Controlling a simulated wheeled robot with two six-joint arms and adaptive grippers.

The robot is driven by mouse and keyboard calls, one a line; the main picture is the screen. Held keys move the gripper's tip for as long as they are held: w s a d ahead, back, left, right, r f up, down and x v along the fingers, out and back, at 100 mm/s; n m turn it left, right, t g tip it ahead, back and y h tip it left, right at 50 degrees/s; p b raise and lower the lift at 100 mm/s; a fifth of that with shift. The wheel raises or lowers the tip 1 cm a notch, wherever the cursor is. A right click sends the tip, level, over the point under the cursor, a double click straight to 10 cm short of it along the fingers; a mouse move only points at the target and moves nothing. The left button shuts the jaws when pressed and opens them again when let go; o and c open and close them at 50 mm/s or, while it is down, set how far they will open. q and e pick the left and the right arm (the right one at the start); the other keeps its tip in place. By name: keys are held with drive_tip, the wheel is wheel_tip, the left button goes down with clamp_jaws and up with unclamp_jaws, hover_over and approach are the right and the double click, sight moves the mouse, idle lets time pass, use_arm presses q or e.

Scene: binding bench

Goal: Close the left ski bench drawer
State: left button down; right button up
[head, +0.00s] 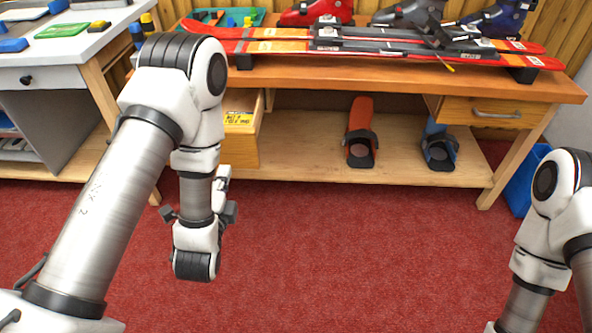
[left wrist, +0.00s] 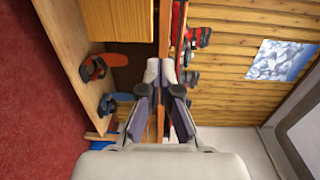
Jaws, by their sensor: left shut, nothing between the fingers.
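The ski bench (head: 400,78) has a left drawer (head: 243,140) that stands pulled out, with a yellow labelled item (head: 238,118) inside. My left arm hides the drawer's left part and much of its front. In the left wrist view, the drawer's wooden side (left wrist: 122,20) shows at the top. My left gripper (head: 222,180) is in front of and below the drawer in the head view, partly hidden by my wrist. In the left wrist view its fingers (left wrist: 161,72) are together and empty. My right gripper is out of view; only part of that arm shows.
Red skis (head: 285,47) and boots (head: 318,12) are on the bench top. The right drawer (head: 490,112) is shut. An orange binding (head: 360,130) and a blue one (head: 438,148) sit on the lower shelf. A white table (head: 60,55) stands left. Red floor in front is clear.

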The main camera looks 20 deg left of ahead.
use_arm(q)
wheel_tip(320, 180, down, 3)
drive_tip(key=w+b, duration=0.1)
drive_tip(key=b, duration=0.2)
drive_tip(key=p, duration=0.3)
approach(241, 134)
drive_tip(key=shift+t, duration=0.3)
drive_tip(key=x, duration=0.6)
drive_tip(key=shift+w+a+f, duration=0.1)
drive_tip(key=shift+w+f, duration=0.2)
drive_tip(key=shift+f, duration=0.05)
drive_tip(key=shift+w, duration=0.3)
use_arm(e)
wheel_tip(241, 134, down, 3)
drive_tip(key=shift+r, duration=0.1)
